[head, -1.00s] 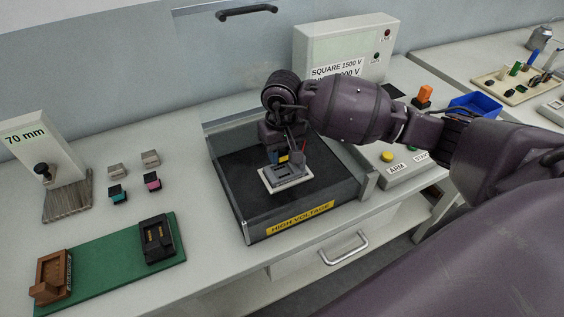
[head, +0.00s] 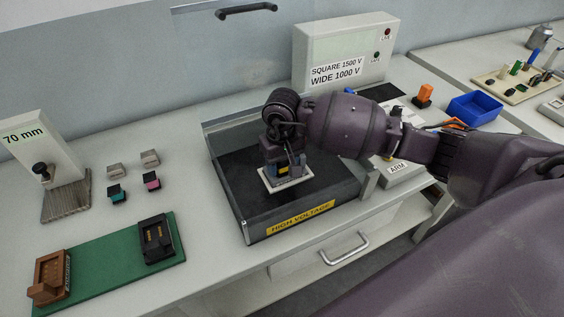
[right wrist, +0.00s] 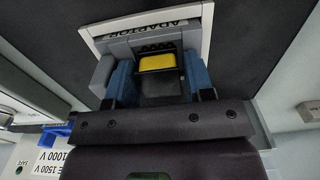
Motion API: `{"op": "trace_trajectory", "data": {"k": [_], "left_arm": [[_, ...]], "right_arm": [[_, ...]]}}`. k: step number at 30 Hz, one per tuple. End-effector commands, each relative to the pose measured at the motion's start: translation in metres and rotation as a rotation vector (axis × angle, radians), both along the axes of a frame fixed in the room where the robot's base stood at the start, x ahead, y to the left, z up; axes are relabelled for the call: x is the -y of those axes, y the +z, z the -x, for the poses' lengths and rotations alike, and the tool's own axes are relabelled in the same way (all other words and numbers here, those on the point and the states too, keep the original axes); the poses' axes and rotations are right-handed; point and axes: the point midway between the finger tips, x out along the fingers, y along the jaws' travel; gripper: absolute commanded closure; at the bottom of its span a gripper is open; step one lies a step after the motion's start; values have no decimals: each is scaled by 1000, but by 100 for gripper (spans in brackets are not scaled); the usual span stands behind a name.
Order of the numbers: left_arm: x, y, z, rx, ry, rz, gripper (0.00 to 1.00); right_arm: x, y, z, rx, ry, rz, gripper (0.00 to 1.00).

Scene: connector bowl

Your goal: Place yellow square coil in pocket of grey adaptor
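The yellow square coil (right wrist: 158,62) has a yellow top and a dark body and sits between the blue fingertips of my right gripper (right wrist: 159,84) in the right wrist view. The fingers look closed on its dark sides. The grey adaptor (right wrist: 123,48) stands on a white base plate (head: 302,178), labelled ADAPTOR. My right gripper (head: 284,169) is low over the adaptor in the head view and hides most of it. The coil is at the adaptor, but I cannot tell how deep it is in the pocket. My left gripper is not in view.
The adaptor is in a dark, clear-walled tray (head: 245,211) marked HIGH VOLTAGE. Pink (head: 152,181) and teal (head: 117,194) coils, grey blocks and a green board (head: 105,262) are to the left. A voltage box (head: 343,50) and ARM panel (head: 403,170) are to the right.

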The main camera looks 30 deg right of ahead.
Motion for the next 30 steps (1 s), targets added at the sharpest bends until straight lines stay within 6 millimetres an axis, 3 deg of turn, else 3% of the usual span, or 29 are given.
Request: {"op": "trace_trajectory", "data": {"k": [8,21,30], "left_arm": [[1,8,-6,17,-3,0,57],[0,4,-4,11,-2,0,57],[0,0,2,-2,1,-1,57]], "right_arm": [[0,11,-1,3,1,1,52],[0,92,-1,2,1,1,52],[0,121,0,0,0,1,52]]}}
